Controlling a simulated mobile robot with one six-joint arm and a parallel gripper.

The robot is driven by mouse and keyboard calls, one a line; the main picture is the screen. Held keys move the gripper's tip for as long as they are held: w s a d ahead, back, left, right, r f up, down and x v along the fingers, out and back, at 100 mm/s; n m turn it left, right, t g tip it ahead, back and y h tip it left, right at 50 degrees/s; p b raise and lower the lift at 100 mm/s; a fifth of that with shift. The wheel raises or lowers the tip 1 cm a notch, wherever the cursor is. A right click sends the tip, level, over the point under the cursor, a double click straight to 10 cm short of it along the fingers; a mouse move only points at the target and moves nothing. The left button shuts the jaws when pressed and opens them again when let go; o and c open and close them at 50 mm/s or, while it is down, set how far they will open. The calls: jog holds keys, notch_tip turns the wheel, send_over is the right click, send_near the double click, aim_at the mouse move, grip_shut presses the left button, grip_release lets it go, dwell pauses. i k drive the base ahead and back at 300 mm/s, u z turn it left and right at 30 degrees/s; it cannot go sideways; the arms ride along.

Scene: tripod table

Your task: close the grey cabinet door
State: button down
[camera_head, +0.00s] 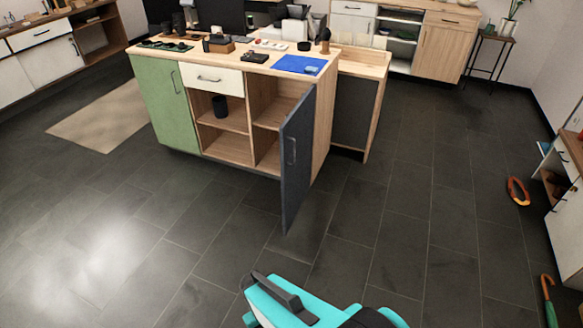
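The grey cabinet door (297,160) stands wide open at the right front of the wooden cabinet (320,130), swung out toward me. It is a dark grey panel with a dark vertical bar handle (291,150) on the face I see. Behind it, open shelves show, and the door hides part of the right compartment. A teal and black part of my arm (310,305) shows at the bottom edge, apart from the door and well in front of it. I cannot make out my gripper's fingertips in this view.
The cabinet also has a green door (165,100) and a white drawer (215,79), both closed. A dark cup (220,106) stands on a shelf. The tiled floor (385,240) before the cabinet is clear. An orange object (517,192) lies at the right, near another cabinet.

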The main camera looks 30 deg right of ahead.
aim_at(296, 131)
jog(key=i, duration=0.95)
jog(key=u, duration=0.05)
